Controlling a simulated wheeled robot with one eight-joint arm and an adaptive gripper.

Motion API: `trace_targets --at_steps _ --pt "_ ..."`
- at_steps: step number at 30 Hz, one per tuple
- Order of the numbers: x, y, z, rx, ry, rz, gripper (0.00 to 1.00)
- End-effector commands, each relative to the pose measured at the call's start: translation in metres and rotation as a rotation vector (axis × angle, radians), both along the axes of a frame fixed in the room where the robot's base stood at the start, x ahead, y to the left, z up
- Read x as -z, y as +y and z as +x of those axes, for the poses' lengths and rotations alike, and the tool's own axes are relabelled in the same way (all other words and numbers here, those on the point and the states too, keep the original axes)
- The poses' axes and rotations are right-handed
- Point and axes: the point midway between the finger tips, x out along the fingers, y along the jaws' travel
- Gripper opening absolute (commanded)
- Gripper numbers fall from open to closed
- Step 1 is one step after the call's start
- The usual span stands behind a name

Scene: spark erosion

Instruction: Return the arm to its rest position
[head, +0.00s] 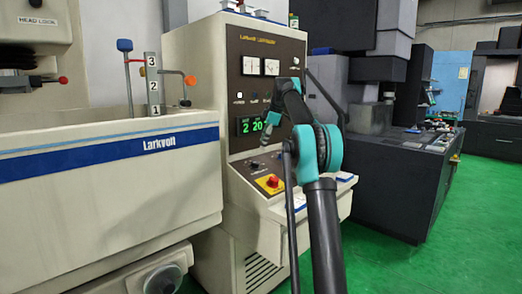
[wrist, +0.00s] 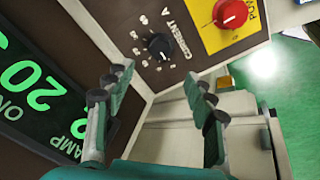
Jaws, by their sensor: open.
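My gripper (wrist: 158,76) is open in the wrist view, with its two fingers spread apart and nothing between them. Beyond the fingertips is a black current knob (wrist: 159,46) on the dark control panel; I see no contact with it. In the head view my arm (head: 322,148), black and teal, rises from the bottom and bends in front of the beige control cabinet (head: 206,150). The gripper is hard to make out there, against the dark panel.
A green-lit display (head: 250,126) is beside my arm. A white tank (head: 110,175) stands left, a dark machine (head: 395,185) right. Green floor (head: 480,220) is open at right.

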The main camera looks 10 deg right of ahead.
Motion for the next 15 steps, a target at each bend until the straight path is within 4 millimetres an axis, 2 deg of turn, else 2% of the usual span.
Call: trace_targets --at_steps 5,15 --pt "-0.0072 -0.0024 -0.0025 0.000 0.000 0.000 0.55" --pt "-0.0058 -0.0021 -0.0048 0.011 0.003 0.001 0.55"
